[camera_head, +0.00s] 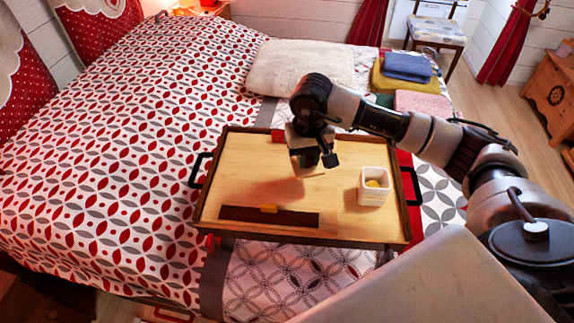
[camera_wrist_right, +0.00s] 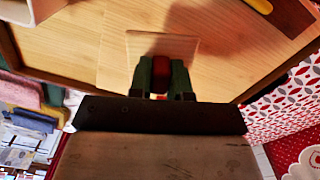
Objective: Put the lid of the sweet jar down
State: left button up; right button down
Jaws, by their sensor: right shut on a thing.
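The lid is a pale, square wooden plate (camera_wrist_right: 165,47) with a red knob (camera_wrist_right: 159,75), seen in the right wrist view. My right gripper (camera_head: 318,160) is shut on the knob, with the lid below its fingers over the wooden tray (camera_head: 235,150). In the head view only a thin edge of the lid (camera_head: 313,176) shows. I cannot tell whether the lid touches the tray. The white square jar (camera_head: 374,196) stands upright on the tray, right of the gripper, open, with something yellowish inside. My left gripper is not in view.
A dark strip (camera_head: 240,214) with a small yellow piece (camera_head: 268,208) lies along the tray's front. The tray has raised dark edges and black side handles and stands on the bed (camera_head: 130,130). The tray's left part is bare. A pillow (camera_head: 300,68) lies behind.

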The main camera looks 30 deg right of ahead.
aim_at(290, 177)
jog(key=w+f, duration=0.1)
jog(key=w+a+f, duration=0.1)
jog(key=w+a, duration=0.1)
jog(key=shift+w+a+f+p, duration=0.25)
jog(key=shift+w+f+p, duration=0.1)
jog(key=shift+w+f, duration=0.05)
notch_tip(290, 177, down, 4)
jog(key=shift+r+p, duration=0.15)
jog(key=shift+p, duration=0.5)
jog(key=shift+f, duration=0.3)
jog(key=c, duration=1.1)
grip_release()
jog(key=shift+o, duration=0.2)
jog(key=shift+r, duration=0.1)
jog(key=shift+r, duration=0.15)
jog(key=shift+w+r, duration=0.1)
jog(key=shift+r, duration=0.25)
notch_tip(290, 177, up, 11)
jog(key=b, duration=0.3)
jog(key=shift+r, duration=0.1)
